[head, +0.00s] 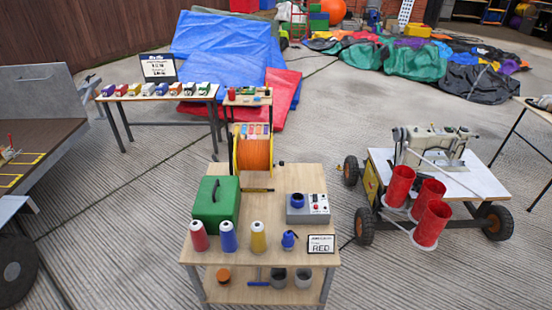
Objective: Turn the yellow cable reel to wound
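The yellow cable reel (254,153) stands upright at the far end of the wooden workbench (270,178). It has yellow side flanges and a thick wrap of orange cable around its drum. A small dark knob sticks out at its right side. A small panel with coloured tags sits at its top edge. I cannot tell from here how much of the cable is wound. Neither of my grippers is in view.
A wheeled cart (480,183) with red tubes stands at right. Concrete floor is open between bench and cart.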

